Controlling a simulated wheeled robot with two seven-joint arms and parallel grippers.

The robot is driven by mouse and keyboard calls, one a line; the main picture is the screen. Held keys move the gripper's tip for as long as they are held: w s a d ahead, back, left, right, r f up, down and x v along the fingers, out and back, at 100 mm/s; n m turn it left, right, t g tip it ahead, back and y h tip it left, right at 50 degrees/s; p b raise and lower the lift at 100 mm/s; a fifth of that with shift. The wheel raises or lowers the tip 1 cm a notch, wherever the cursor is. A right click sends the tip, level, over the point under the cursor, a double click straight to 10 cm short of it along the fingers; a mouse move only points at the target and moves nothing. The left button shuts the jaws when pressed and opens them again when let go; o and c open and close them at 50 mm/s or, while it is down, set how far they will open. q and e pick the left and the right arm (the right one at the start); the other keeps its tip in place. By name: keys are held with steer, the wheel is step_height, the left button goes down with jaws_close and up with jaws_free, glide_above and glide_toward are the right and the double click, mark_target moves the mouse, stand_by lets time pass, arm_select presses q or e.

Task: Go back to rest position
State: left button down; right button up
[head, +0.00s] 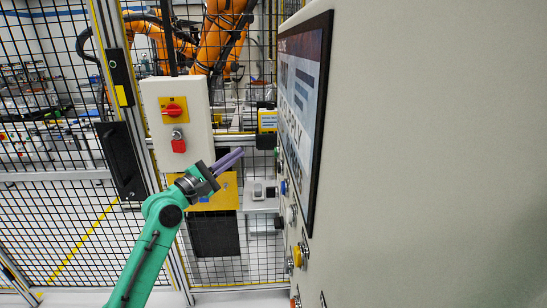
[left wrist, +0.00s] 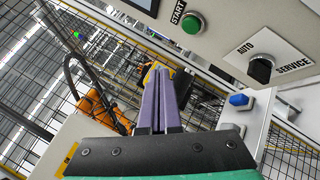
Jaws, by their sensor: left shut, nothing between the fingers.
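My left gripper (head: 229,160) is shut, with its two purple fingers side by side and nothing between them. The green left arm comes up from the bottom left in the head view, and the fingers point up and right toward the edge of the control panel. In the left wrist view the closed fingers (left wrist: 160,105) point up the picture, below a panel with a green START button (left wrist: 192,23) and a black AUTO/SERVICE selector (left wrist: 261,69). The fingers look apart from these controls. My right gripper is in neither view.
A large grey cabinet (head: 450,150) with a screen (head: 305,110) fills the right side. A white switch box (head: 178,128) with a red rotary switch stands behind the gripper. Black mesh fencing (head: 50,220) encloses orange robot arms (head: 215,40). Open floor lies at the lower left.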

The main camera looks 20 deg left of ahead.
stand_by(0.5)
arm_select(q)
steer(key=a+f+m+g+y, duration=0.2)
steer(key=a+f+g+y, duration=0.1)
steer(key=f, duration=1.4)
steer(key=a+f+m+g+y, duration=0.1)
steer(key=a+f+g+y, duration=0.2)
steer(key=f, duration=1.4)
steer(key=s+d+f+m+g, duration=0.1)
steer(key=s+f+m, duration=0.1)
steer(key=s+f, duration=0.35)
steer(key=s+f+m+g, duration=0.2)
steer(key=f, duration=0.6)
steer(key=s+d+f+m+g+y, duration=0.15)
steer(key=s+f+m, duration=0.25)
steer(key=s+f, duration=0.45)
steer(key=s+d+f+m+g, duration=0.3)
steer(key=s+f, duration=0.5)
steer(key=s, duration=0.1)
steer(key=s+d+f+m+g, duration=0.2)
steer(key=s+d+f+m, duration=0.1)
steer(key=s, duration=0.7)
steer(key=s+d+f+m+g, duration=0.3)
steer(key=s+f+m, duration=0.2)
steer(key=s, duration=0.6)
steer(key=shift+s+m, duration=0.3)
steer(key=shift+m, duration=0.2)
steer(key=shift+r+h, duration=0.1)
steer(key=shift+h, duration=0.15)
